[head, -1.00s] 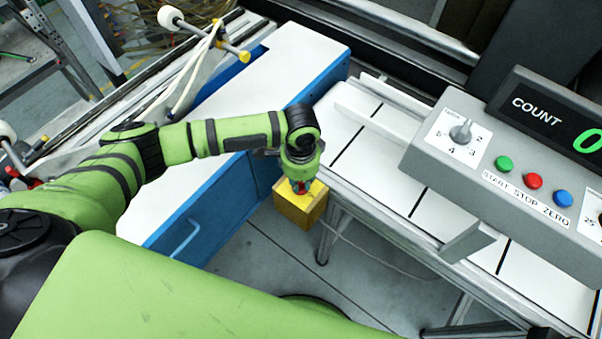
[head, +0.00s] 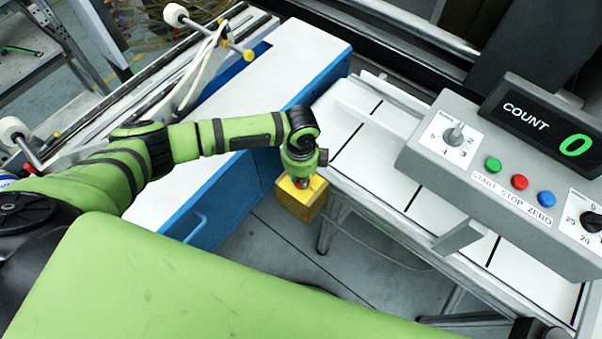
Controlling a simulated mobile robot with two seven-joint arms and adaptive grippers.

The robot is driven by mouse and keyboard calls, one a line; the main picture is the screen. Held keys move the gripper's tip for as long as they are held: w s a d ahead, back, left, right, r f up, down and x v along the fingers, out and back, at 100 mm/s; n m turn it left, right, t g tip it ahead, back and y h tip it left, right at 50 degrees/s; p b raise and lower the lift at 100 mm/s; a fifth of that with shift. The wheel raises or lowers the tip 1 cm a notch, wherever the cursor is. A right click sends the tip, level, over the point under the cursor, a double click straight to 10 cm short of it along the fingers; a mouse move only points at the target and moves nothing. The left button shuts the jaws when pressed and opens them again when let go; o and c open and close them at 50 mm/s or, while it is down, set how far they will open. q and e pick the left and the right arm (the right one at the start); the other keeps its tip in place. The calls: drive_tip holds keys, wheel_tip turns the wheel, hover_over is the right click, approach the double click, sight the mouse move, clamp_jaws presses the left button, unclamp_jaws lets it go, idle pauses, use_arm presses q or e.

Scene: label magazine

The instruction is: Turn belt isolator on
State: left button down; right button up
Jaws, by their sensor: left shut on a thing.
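The belt isolator is a yellow box (head: 303,204) with a red handle on top, at the end of the blue cabinet beside the conveyor. My left arm comes in from the left and points down at it. My left gripper (head: 301,182) is shut on the red handle. The wrist and fingers hide most of the handle, so its exact angle cannot be read. My right gripper is not in view.
A grey control panel (head: 480,185) with a dial, green, red and blue buttons stands over the conveyor (head: 372,165) at right. Its count display (head: 545,120) reads 0. The blue cabinet (head: 232,195) with a white top lies under my left arm.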

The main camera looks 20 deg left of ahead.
sight(300, 179)
use_arm(q)
drive_tip(key=shift+m, duration=0.6)
drive_tip(key=c, duration=1.1)
unclamp_jaws()
drive_tip(key=shift+c, duration=0.2)
drive_tip(key=shift+r, duration=0.3)
wheel_tip(300, 179, up, 12)
drive_tip(key=shift+f, duration=0.25)
